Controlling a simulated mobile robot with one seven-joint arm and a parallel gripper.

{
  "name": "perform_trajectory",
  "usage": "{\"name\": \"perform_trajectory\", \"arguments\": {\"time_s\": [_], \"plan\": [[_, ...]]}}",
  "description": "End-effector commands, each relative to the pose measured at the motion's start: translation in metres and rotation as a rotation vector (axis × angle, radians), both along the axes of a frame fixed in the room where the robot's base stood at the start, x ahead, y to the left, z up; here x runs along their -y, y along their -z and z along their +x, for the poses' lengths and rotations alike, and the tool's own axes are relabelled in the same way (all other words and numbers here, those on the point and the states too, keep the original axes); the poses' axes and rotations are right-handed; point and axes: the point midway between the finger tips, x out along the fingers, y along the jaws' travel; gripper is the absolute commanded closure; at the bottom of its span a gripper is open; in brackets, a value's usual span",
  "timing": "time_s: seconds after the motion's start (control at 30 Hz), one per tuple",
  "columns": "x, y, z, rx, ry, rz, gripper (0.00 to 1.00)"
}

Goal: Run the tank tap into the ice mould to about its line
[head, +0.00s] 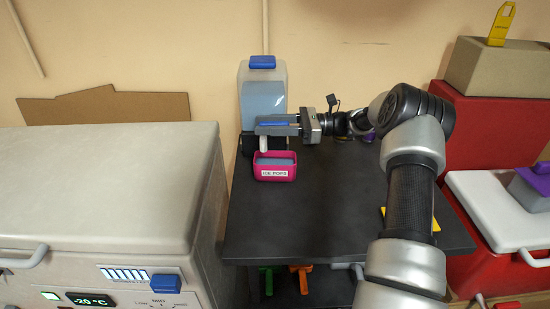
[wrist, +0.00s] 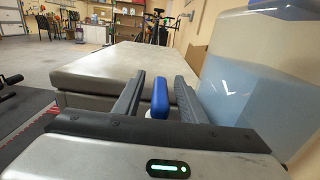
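The clear tank (head: 262,88) with a blue lid stands at the back left of the dark table and holds pale blue water; its side also shows in the wrist view (wrist: 235,95). The blue tap lever (wrist: 160,97) sits between my gripper's fingers (wrist: 158,90), with a visible gap on each side. My gripper (head: 262,125) is open around it in front of the tank. A white spout (head: 264,145) points down over the pink ice mould (head: 274,172), labelled "ICE POPS". A grey-blue surface shows inside the mould. I cannot make out its line.
A large grey chest freezer (head: 105,185) stands left of the table (head: 320,220). Red and white coolers (head: 495,205) stand at the right. A yellow item (head: 436,218) lies at the table's right edge. The table front is clear.

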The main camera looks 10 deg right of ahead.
Motion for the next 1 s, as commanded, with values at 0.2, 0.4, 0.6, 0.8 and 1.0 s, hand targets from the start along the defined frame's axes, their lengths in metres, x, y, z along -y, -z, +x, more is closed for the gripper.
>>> {"name": "perform_trajectory", "arguments": {"time_s": [0.2,0.4,0.6,0.8,1.0], "plan": [[0.007,0.000,-0.001,-0.001,0.003,-0.001,0.63],[0.023,0.000,-0.004,-0.001,0.002,-0.002,0.63],[0.039,0.001,-0.007,-0.001,0.004,-0.001,0.63],[0.055,0.001,-0.010,-0.001,0.003,-0.003,0.63],[0.068,0.001,-0.013,-0.001,0.003,-0.001,0.63]]}}
